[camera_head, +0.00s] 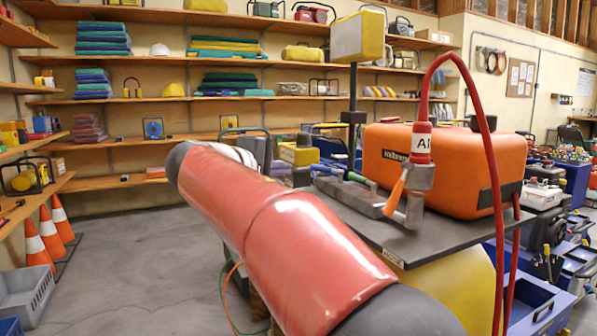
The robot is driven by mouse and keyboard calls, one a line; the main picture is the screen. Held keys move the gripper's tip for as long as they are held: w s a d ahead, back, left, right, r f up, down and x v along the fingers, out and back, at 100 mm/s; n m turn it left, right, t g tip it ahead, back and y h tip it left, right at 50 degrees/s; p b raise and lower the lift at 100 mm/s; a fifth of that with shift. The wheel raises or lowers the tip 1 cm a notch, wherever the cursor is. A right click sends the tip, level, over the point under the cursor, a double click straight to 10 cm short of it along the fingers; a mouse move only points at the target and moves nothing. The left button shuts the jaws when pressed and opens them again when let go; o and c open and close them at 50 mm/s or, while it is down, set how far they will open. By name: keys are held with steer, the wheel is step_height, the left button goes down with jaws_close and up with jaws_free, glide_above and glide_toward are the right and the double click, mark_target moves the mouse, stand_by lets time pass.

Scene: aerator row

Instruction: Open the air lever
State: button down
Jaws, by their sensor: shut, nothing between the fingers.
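The air lever (396,193) is a short orange handle on a grey metal valve (415,195). It slants from upper right to lower left, at an angle to the upright valve body. A red fitting with a white label (421,145), partly readable as "AI", sits above the valve, and a red hose (470,72) loops up from it and down to the right. My red arm crosses the foreground to the left of the lever. My gripper cannot be made out; the arm hides what lies behind it.
The valve stands over a dark tabletop (440,238), just in front of an orange case (385,150). A grey metal bar (350,196) lies left of the lever. A black post with a yellow box (357,37) rises behind. Orange cones (50,232) stand far left; the floor between is clear.

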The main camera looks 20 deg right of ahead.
mark_target(315, 167)
steer(key=p+x, duration=0.1)
steer(key=x, duration=1.1)
steer(key=shift+d+f, duration=0.1)
steer(key=shift+w, duration=0.1)
steer(key=shift+w+d+r+m+g+h+p, duration=0.1)
steer(key=shift+w+m+g+h+p, duration=0.15)
steer(key=shift+m+g+p, duration=0.3)
steer(key=shift+w+r+m+g+h+p, duration=0.1)
steer(key=shift+w+m+g+h+p, duration=0.15)
steer(key=shift+m+g+p, duration=0.3)
steer(key=shift+w+d+m+g+h+p, duration=0.15)
steer(key=shift+m+g+p, duration=0.15)
steer(key=shift+g, duration=0.2)
steer(key=shift+w+d+m+g+h+p, duration=0.15)
steer(key=shift+m+g+p, duration=0.1)
steer(key=shift+g, duration=0.25)
steer(key=shift+w+d+f, duration=0.2)
steer(key=shift+w+d, duration=0.2)
steer(key=shift+d, duration=0.25)
steer(key=shift+r, duration=0.1)
